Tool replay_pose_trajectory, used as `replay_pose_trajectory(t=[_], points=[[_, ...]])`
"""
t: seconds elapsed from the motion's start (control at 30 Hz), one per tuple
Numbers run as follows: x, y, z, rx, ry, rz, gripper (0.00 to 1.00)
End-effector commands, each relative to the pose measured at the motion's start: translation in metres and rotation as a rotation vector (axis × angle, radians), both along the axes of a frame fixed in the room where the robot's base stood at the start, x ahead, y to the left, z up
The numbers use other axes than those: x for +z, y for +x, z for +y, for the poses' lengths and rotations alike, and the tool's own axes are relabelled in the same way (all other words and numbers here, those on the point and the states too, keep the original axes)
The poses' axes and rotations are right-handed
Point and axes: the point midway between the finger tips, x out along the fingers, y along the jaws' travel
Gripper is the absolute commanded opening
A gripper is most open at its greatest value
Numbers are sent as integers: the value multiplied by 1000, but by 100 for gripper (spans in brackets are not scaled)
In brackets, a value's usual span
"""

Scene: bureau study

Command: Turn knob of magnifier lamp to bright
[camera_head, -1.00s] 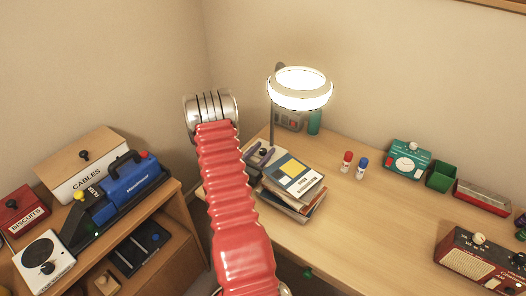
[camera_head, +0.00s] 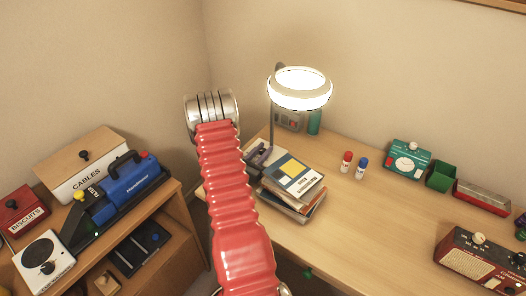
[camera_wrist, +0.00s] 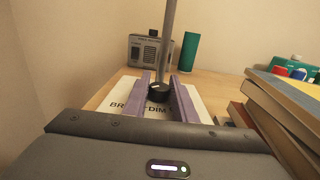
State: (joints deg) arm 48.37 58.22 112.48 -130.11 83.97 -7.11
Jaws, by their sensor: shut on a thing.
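The magnifier lamp (camera_head: 299,101) stands at the desk's back left corner, its ring lit bright white. Its thin pole rises from a pale base plate (camera_wrist: 128,96), seen in the wrist view. The plate bears partly covered lettering, with "DIM" legible on the right and "BR" on the left. The black knob (camera_wrist: 158,93) sits in front of the pole between my gripper's two purple fingers (camera_wrist: 159,88). My gripper is shut on the knob.
A stack of books (camera_head: 292,179) stands close right of the gripper. A grey box (camera_wrist: 144,51) and a green cylinder (camera_wrist: 190,52) stand behind the lamp. A shelf unit (camera_head: 165,220) is at left.

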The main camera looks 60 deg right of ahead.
Motion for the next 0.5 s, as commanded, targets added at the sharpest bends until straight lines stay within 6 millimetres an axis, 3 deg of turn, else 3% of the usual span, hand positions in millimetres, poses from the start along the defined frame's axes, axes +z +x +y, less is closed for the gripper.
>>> replay_pose_trajectory(t=[0.5], points=[[1, 2, -1, -177, -3, -2, 2]])
